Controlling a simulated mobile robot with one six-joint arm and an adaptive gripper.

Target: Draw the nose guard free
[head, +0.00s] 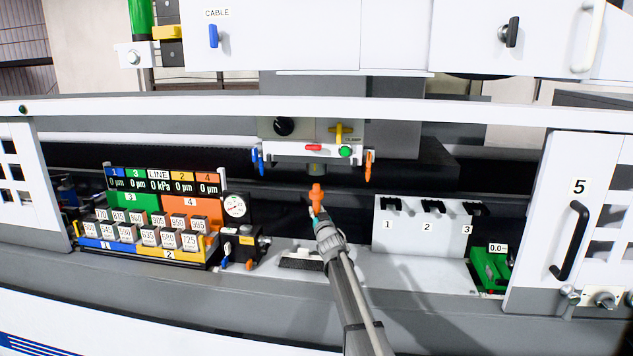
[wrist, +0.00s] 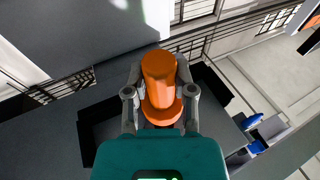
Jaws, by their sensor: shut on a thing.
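The nose guard appears to be the orange stepped piece (head: 317,193) at the end of my arm. In the wrist view the orange piece (wrist: 160,80) sits between both fingers, its wider collar at the fingertips. My gripper (head: 316,209) is shut on it and holds it upright. In the head view it stands below the grey spindle nose (head: 316,168) under the machine head, with a visible gap between them. My gripper also fills the lower middle of the wrist view (wrist: 160,104).
A white rack (head: 420,243) with slots marked 1, 2 and 3 stands to the right, beside a green device (head: 490,267). A gauge display (head: 165,187) with numbered blocks stands left. Blue (head: 257,161) and orange (head: 369,166) nozzles hang either side of the spindle nose.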

